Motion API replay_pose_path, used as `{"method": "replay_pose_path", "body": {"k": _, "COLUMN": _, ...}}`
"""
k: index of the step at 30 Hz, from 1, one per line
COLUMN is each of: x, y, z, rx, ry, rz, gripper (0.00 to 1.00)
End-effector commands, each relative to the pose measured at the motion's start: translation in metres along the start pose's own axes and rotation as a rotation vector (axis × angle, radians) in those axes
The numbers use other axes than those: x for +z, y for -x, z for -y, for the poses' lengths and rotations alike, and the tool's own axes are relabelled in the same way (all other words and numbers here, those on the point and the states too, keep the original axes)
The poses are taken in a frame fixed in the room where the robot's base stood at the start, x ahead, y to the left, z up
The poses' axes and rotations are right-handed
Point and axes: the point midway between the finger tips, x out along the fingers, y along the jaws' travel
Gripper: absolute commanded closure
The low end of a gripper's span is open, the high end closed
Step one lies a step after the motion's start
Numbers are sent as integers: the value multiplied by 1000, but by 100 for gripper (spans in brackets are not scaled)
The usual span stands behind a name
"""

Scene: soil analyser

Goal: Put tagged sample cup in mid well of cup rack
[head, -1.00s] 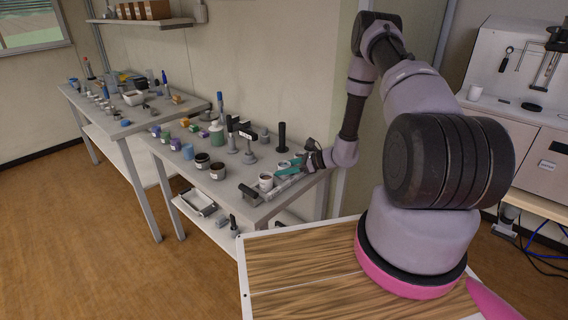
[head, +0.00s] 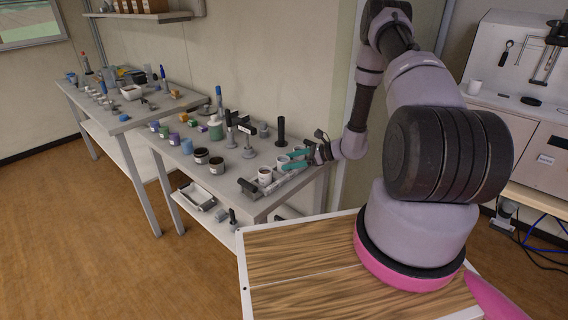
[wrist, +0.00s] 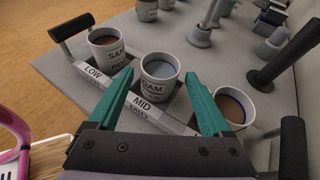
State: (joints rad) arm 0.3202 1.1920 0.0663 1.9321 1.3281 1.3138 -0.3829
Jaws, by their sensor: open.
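The cup rack (wrist: 150,116) lies at the table's near edge, with labels LOW and MID readable on its front. A white cup (wrist: 161,77) with a printed label and grey-blue top stands upright in the well behind the MID label. Labelled cups with brown contents stand in the LOW well (wrist: 107,46) and the right-hand well (wrist: 233,106). My gripper (wrist: 158,76) is open, its teal fingers either side of the middle cup, apparently clear of it. In the head view my gripper (head: 293,160) is at the rack's right end. Which cup is the tagged one is unclear.
A black post (wrist: 282,62) stands behind the rack at right, and rack handles (wrist: 70,36) rise at its ends. Dark jars (head: 217,166), bottles and small boxes fill the table behind and left. A wall is close behind the table.

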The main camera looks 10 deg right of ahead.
Motion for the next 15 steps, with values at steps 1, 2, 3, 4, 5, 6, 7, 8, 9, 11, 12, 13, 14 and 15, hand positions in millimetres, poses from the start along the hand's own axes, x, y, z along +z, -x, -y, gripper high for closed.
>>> {"method": "replay_pose_path", "body": {"k": 1, "x": 0, "y": 13, "z": 1, "rx": -3, "ry": 0, "rz": 0, "gripper": 17}}
{"method": "replay_pose_path", "body": {"k": 2, "x": 0, "y": 20, "z": 2, "rx": -4, "ry": 0, "rz": 0, "gripper": 17}}
{"method": "replay_pose_path", "body": {"k": 3, "x": 0, "y": 29, "z": 1, "rx": -4, "ry": -1, "rz": 1, "gripper": 17}}
{"method": "replay_pose_path", "body": {"k": 4, "x": 0, "y": 35, "z": 1, "rx": -4, "ry": -1, "rz": 0, "gripper": 17}}
{"method": "replay_pose_path", "body": {"k": 5, "x": 0, "y": 42, "z": 1, "rx": -3, "ry": -1, "rz": 0, "gripper": 17}}
{"method": "replay_pose_path", "body": {"k": 6, "x": 0, "y": 50, "z": 1, "rx": -4, "ry": -1, "rz": 0, "gripper": 17}}
{"method": "replay_pose_path", "body": {"k": 7, "x": 0, "y": 56, "z": 1, "rx": -3, "ry": 0, "rz": -1, "gripper": 17}}
{"method": "replay_pose_path", "body": {"k": 8, "x": 0, "y": 61, "z": 1, "rx": -3, "ry": 0, "rz": 0, "gripper": 17}}
{"method": "replay_pose_path", "body": {"k": 9, "x": 0, "y": 67, "z": 1, "rx": -3, "ry": -1, "rz": 0, "gripper": 17}}
{"method": "replay_pose_path", "body": {"k": 11, "x": 0, "y": 74, "z": 1, "rx": -2, "ry": -1, "rz": 1, "gripper": 17}}
{"method": "replay_pose_path", "body": {"k": 12, "x": 0, "y": 79, "z": 1, "rx": -2, "ry": -1, "rz": 1, "gripper": 17}}
{"method": "replay_pose_path", "body": {"k": 13, "x": 0, "y": 82, "z": 0, "rx": -1, "ry": -1, "rz": 1, "gripper": 17}}
{"method": "replay_pose_path", "body": {"k": 14, "x": 0, "y": 84, "z": 0, "rx": 0, "ry": 0, "rz": 1, "gripper": 17}}
{"method": "replay_pose_path", "body": {"k": 15, "x": 0, "y": 86, "z": 0, "rx": 0, "ry": -1, "rz": 1, "gripper": 17}}
